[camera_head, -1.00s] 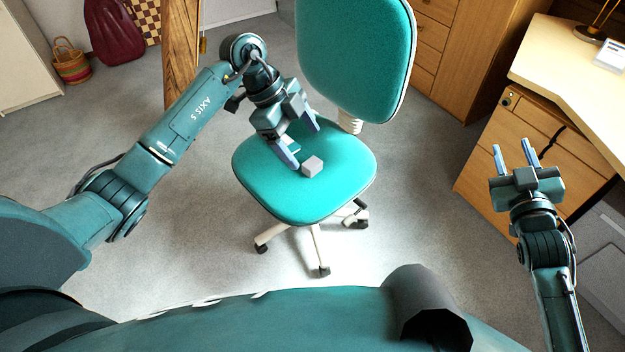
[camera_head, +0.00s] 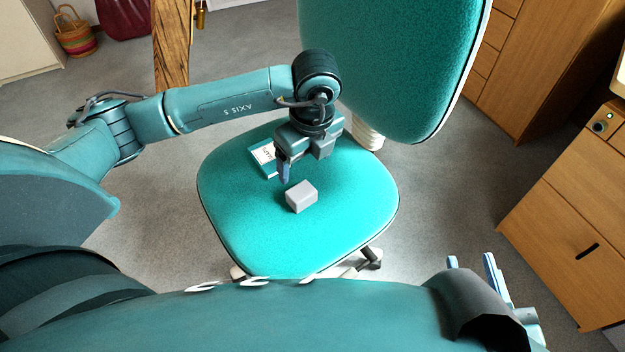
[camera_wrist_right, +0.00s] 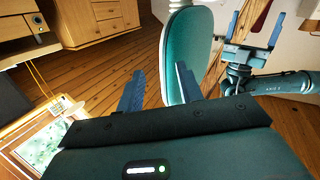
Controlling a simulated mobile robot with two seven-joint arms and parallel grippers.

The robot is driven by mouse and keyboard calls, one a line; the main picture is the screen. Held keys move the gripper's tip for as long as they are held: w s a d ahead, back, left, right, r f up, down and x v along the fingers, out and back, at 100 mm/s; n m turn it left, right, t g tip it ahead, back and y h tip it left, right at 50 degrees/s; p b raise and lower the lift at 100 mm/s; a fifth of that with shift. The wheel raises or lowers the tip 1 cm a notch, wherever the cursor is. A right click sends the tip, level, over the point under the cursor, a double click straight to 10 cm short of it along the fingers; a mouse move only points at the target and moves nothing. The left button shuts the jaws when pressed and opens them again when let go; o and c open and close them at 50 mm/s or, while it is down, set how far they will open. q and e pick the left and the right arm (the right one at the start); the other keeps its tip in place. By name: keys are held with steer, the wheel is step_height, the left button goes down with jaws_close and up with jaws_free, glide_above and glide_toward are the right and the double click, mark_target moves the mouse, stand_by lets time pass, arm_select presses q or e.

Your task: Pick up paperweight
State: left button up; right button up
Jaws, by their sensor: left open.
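The paperweight appears to be a small grey block (camera_head: 301,197) on the teal seat of an office chair (camera_head: 345,215). My left gripper (camera_head: 285,174) points down just behind the block, apart from it as far as I can see. One finger shows clearly; the other is mostly hidden. My left gripper also shows in the right wrist view (camera_wrist_right: 257,30), its fingers spread and nothing between them. My right gripper (camera_head: 471,260) is at the lower right, away from the seat, its fingers apart and empty; its fingers show in the right wrist view (camera_wrist_right: 160,88).
A small teal and white box or book (camera_head: 264,158) lies on the seat behind the block, left of my left gripper. The chair's backrest (camera_head: 400,60) rises behind. A wooden drawer cabinet (camera_head: 565,200) stands at right, a wooden post (camera_head: 173,45) at back left.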

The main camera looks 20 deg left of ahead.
mark_target(302, 191)
arm_select(q)
steer(key=f, duration=0.2)
steer(key=f+b, duration=0.1)
steer(key=f, duration=0.2)
steer(key=a+f+b, duration=0.1)
steer(key=f, duration=0.1)
steer(key=shift+f, duration=0.3)
steer(key=f, duration=0.1)
steer(key=f+b, duration=0.1)
steer(key=f, duration=0.1)
steer(key=f+b, duration=0.1)
steer(key=shift+w+a+f, duration=0.25)
steer(key=shift+w+a, duration=0.1)
steer(key=shift+w, duration=0.05)
steer(key=shift+a+f, duration=0.1)
steer(key=shift+f, duration=0.3)
arm_select(e)
steer(key=shift+s+a+n+t+y, duration=0.2)
steer(key=shift+a+n+t+y, duration=0.4)
steer(key=shift+y, duration=0.4)
arm_select(q)
steer(key=shift+c, duration=0.2)
arm_select(e)
steer(key=shift+a+r, duration=0.1)
arm_select(q)
steer(key=shift+w+r, duration=0.1)
steer(key=c, duration=1.2)
